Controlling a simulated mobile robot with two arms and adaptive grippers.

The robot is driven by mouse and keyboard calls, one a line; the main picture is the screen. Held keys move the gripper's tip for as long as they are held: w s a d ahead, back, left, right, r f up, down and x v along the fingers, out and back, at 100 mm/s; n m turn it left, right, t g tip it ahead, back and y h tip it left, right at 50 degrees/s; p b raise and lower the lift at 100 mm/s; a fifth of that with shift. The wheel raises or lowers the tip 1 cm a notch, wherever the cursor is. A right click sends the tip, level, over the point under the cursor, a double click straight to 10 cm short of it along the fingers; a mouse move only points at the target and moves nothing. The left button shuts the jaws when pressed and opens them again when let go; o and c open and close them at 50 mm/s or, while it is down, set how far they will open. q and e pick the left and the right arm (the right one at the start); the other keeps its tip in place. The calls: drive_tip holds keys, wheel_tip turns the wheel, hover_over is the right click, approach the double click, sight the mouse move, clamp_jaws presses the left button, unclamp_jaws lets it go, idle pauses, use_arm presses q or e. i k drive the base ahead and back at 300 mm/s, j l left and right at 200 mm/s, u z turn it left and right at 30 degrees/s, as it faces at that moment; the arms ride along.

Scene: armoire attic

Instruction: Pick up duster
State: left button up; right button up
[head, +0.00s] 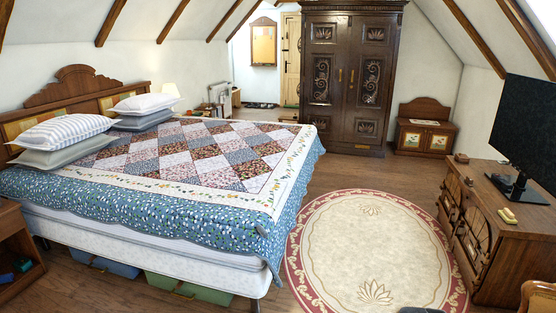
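I cannot pick out a duster with certainty in the head view. A small yellow object (508,215) lies on top of the wooden dresser (500,242) at the right, in front of the television; it is too small to tell what it is. A small brown object (461,158) sits at the far end of the same dresser top.
A large bed (150,240) with a patchwork quilt fills the left. An oval rug (370,245) covers clear floor between bed and dresser. A dark armoire (348,80) and a small chest (425,130) stand at the back. A television (523,130) stands on the dresser.

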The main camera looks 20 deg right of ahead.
sight(509, 217)
drive_tip(key=i+l+z, duration=0.2)
drive_tip(key=i+z, duration=0.7)
drive_tip(key=i+j+z, duration=0.1)
drive_tip(key=i+z, duration=0.4)
drive_tip(key=i+j+z, duration=0.6)
drive_tip(key=i+z, duration=0.3)
drive_tip(key=i+j+z, duration=0.2)
drive_tip(key=z, duration=0.25)
drive_tip(key=i+j+z, duration=0.25)
drive_tip(key=j+z, duration=0.25)
drive_tip(key=i+j+z, duration=0.2)
drive_tip(key=z, duration=0.25)
drive_tip(key=i+j+z, duration=0.1)
drive_tip(key=j+z, duration=0.35)
drive_tip(key=j, duration=0.15)
